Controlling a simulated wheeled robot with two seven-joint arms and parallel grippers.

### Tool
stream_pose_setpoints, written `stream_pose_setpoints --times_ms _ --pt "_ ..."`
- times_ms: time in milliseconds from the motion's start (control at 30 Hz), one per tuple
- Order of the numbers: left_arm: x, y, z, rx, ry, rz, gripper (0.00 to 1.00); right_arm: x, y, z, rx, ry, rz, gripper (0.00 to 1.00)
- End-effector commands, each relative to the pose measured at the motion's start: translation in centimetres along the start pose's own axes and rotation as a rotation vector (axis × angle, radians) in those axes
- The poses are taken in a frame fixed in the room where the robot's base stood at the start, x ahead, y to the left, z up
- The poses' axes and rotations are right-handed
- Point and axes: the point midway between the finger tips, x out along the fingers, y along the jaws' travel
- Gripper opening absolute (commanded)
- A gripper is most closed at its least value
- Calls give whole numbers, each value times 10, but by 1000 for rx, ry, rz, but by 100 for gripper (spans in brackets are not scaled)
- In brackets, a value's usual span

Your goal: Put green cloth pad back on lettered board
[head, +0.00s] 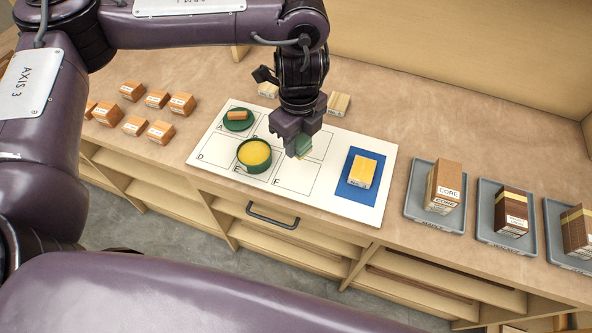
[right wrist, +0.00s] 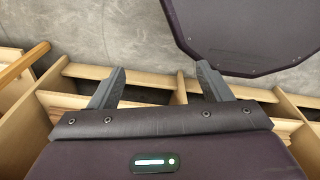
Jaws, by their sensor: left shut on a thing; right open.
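The white lettered board (head: 211,151) lies on the counter, marked in squares. My left gripper (head: 301,150) is shut on a small green thing (head: 304,145), apparently the green cloth pad, over the board's right-hand squares. The fingers hide part of it, and I cannot tell whether it touches the board. A round green piece (head: 238,125) with a small brown block on it is in square A. A green round container (head: 243,164) with a yellow top stands at square E. My right gripper (right wrist: 160,72) is open and empty in the right wrist view.
A yellow block (head: 364,168) sits on a blue pad (head: 357,193) at the board's right end. Grey trays (head: 415,213) with brown blocks stand further right. Several small orange-brown blocks (head: 157,99) lie at left. Open shelves (right wrist: 70,102) are below my right gripper.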

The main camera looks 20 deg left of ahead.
Motion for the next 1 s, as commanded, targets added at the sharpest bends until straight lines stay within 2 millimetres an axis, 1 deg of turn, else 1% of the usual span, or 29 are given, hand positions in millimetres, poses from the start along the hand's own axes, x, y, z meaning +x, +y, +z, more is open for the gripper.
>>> stream_pose_setpoints --times_ms 33,100,200,300,400,500,733,833,1000 --pt "16 2 0 -4 4 8 18 1 2 0 -1 0 2 72" --pt "33 2 -1 -4 5 7 18 2 2 0 -2 0 2 72" --pt "56 1 -1 -4 4 5 18 4 1 0 -3 0 0 72" --pt "74 1 0 -5 3 4 18 6 -3 0 -4 1 -4 72" --pt "84 0 0 -4 2 1 18 7 -8 0 -4 1 -10 72" --pt "89 0 1 -4 0 0 18 8 -13 0 -3 1 -16 72" --pt "121 1 0 -4 2 2 18 15 -16 1 -3 0 -20 72" --pt "125 0 0 -4 0 0 18 15 -15 2 -3 0 -19 72" --pt "124 0 1 -3 -1 -1 18 15 -12 3 -4 -1 -15 72"
